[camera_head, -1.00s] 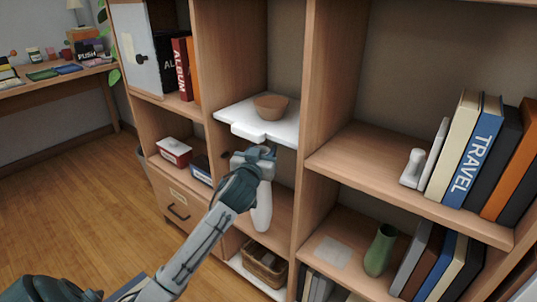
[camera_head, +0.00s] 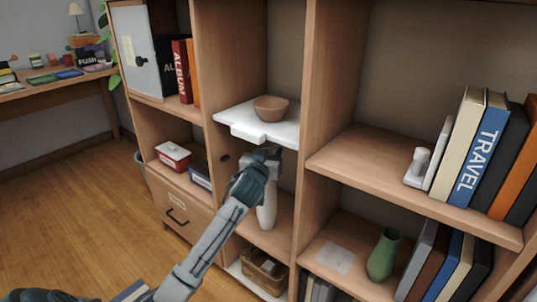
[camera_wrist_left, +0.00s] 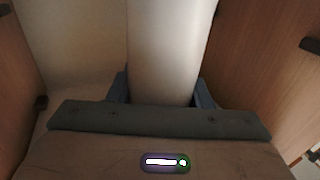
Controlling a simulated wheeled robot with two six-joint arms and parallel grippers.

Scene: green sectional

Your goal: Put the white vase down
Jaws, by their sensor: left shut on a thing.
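The white vase (camera_head: 267,211) is upright in the middle compartment of the centre column, below the white shelf. My left gripper (camera_head: 264,158) is shut on its upper part. In the left wrist view the vase (camera_wrist_left: 172,50) stands between the two fingers of the left gripper (camera_wrist_left: 165,88). The vase's lower end is at or close to the wooden shelf board (camera_head: 252,226); I cannot tell whether it touches. My arm hides part of the vase and of the board. My right gripper is not in view.
A brown bowl (camera_head: 271,108) sits on the white shelf (camera_head: 228,119) just above my gripper. Wooden dividers (camera_head: 315,110) stand close on both sides. A wicker basket (camera_head: 264,269) is below. A green vase (camera_head: 383,254) stands at lower right, beside books and a pale square (camera_head: 335,257).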

